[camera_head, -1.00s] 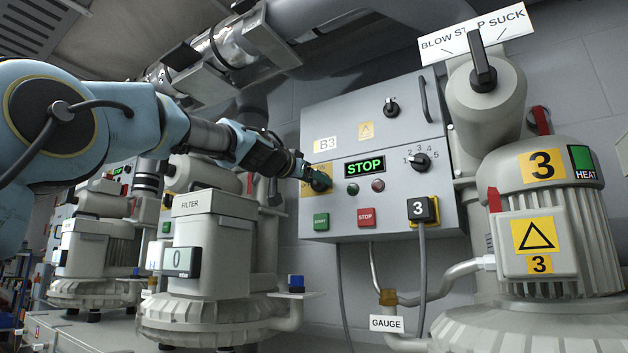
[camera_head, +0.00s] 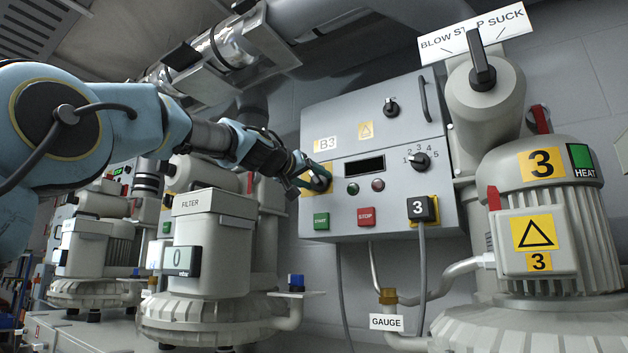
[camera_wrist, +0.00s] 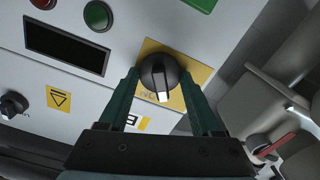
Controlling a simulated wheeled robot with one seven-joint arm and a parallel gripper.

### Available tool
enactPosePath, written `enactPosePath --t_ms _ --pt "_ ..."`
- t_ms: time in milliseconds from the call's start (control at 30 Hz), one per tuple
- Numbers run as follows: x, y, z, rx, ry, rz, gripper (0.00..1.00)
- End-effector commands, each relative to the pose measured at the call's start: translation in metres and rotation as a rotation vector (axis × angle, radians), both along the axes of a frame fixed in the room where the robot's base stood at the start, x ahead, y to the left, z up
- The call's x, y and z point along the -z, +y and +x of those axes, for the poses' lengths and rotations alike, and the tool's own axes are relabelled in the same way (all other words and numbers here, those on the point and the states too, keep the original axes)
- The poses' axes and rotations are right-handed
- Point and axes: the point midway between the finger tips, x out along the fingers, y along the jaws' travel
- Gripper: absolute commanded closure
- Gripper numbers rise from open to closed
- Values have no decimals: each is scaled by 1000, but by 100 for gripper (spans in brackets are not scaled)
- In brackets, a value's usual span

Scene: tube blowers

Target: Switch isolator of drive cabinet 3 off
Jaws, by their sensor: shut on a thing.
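The isolator is a black rotary knob (camera_wrist: 159,76) with a white mark, on a yellow plate (camera_wrist: 193,98). My gripper (camera_head: 320,180) is at the cabinet's left side, over the yellow plate. In the wrist view its two green fingers (camera_wrist: 162,92) stand on either side of the knob and grip it. The lettering on the plate is mostly hidden.
The cabinet also carries a green start button (camera_head: 321,221), a red stop button (camera_head: 366,217) and a numbered selector (camera_head: 420,161). Blower 3 (camera_head: 548,215) stands at the right. A filter housing (camera_head: 213,245) stands below my arm.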

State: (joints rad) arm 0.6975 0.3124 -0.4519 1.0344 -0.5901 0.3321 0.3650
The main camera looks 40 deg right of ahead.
Motion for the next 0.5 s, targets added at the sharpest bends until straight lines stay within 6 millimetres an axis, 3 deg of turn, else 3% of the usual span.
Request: enactPosePath --t_ms 500 --pt "-1 1 0 -1 474 -125 90"
